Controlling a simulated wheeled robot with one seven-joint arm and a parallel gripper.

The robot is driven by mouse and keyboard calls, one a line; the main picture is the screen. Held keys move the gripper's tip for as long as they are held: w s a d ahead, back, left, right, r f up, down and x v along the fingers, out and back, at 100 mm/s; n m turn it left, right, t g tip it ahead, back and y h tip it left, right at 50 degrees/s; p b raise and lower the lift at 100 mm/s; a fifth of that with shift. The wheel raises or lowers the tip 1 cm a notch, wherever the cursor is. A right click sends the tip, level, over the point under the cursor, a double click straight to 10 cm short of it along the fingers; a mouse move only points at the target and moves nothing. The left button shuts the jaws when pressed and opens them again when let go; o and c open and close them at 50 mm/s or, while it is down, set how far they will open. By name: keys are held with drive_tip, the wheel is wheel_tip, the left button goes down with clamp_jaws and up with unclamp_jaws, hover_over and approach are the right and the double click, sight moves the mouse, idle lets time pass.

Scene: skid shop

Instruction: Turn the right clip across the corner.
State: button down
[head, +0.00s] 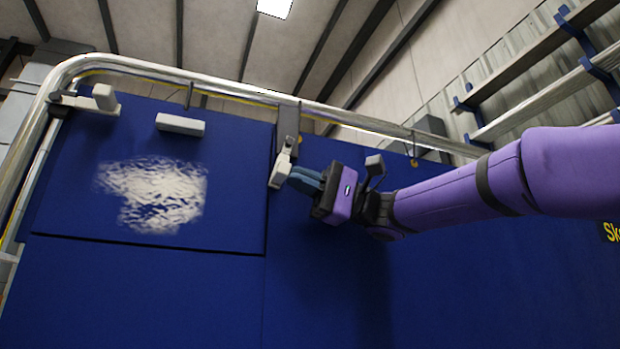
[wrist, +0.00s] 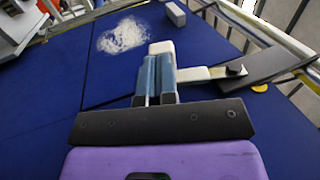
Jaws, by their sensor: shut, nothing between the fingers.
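The right clip (head: 281,168) is a pale grey bar with a raised block at its end. It hangs from a dark grey bracket (head: 288,122) at the upper right corner of the blue panel (head: 75,185), beside the panel's right edge. My gripper (head: 300,181) is shut and empty, its blue fingers just right of the clip's lower end. In the wrist view the shut fingers (wrist: 156,75) are close to the clip (wrist: 205,74) and hide part of it; I cannot tell whether they touch. The left clip (head: 88,103) lies at the panel's upper left corner.
A pale block (head: 180,125) sits on the panel's top part, above a white textured patch (head: 155,190). A metal rail (head: 225,87) runs above and down the left side. Blue wall (head: 150,300) below is clear. Pipes on brackets (head: 540,95) stand upper right.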

sight(275, 172)
drive_tip(key=a+y, duration=0.2)
drive_tip(key=shift+s+a+g+y, duration=0.15)
drive_tip(key=shift+s+g+y, duration=0.15)
drive_tip(key=shift+g, duration=0.1)
drive_tip(key=shift+f+x, duration=0.15)
drive_tip(key=shift+x, duration=0.9)
drive_tip(key=shift+f+x, duration=0.1)
drive_tip(key=shift+x, duration=1)
drive_tip(key=shift+s+a+r+y, duration=0.15)
drive_tip(key=shift+a+r+y, duration=0.1)
drive_tip(key=shift+a+r, duration=0.2)
drive_tip(key=shift+s+a+r+y, duration=0.15)
drive_tip(key=shift+a+r+y, duration=0.1)
drive_tip(key=shift+a+r, duration=0.2)
drive_tip(key=shift+a+f, duration=0.1)
drive_tip(key=shift+a, duration=0.05)
